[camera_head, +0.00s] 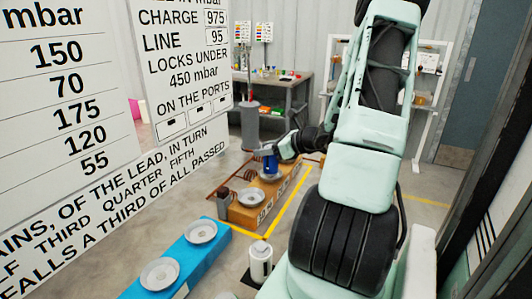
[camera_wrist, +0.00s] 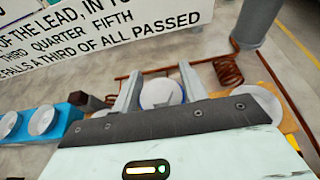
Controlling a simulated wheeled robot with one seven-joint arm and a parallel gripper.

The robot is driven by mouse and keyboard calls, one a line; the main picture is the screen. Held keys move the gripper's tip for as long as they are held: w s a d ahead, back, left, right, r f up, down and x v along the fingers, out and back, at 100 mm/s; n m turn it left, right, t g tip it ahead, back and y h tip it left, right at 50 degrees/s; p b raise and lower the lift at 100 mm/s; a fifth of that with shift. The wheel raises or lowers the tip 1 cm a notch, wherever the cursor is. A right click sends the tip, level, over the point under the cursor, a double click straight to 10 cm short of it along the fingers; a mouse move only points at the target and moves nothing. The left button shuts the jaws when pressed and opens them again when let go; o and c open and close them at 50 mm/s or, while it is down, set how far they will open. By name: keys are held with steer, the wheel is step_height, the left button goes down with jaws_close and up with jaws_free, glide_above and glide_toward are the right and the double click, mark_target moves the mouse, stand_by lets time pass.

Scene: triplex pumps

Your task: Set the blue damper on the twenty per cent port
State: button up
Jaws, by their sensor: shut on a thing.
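The blue damper (camera_head: 271,165) is a small blue cylinder held between the fingers of my gripper (camera_head: 269,151). In the wrist view its pale round top with a blue edge (camera_wrist: 160,94) shows between the two fingers (camera_wrist: 160,88). In the head view it appears upright, in front of or above the far pale disc (camera_head: 270,177) of the orange block (camera_head: 240,214). I cannot tell whether it touches the disc. The near disc (camera_head: 251,197) of that block is bare. The block's label is too small to read, so I cannot tell which port is twenty per cent.
A blue block (camera_head: 180,253) with two bare pale discs lies nearer. A white cylinder with a dark band (camera_head: 260,262) stands by the yellow floor line. A dark post (camera_head: 222,204), copper pipes (camera_wrist: 229,72) and a grey cylinder (camera_head: 250,125) stand around the orange block. Large sign boards (camera_head: 90,110) fill the left.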

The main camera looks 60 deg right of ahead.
steer(key=shift+f, duration=0.45)
steer(key=shift+f, duration=0.1)
steer(key=shift+f, duration=0.15)
steer(key=o, duration=1.2)
steer(key=shift+r, duration=0.2)
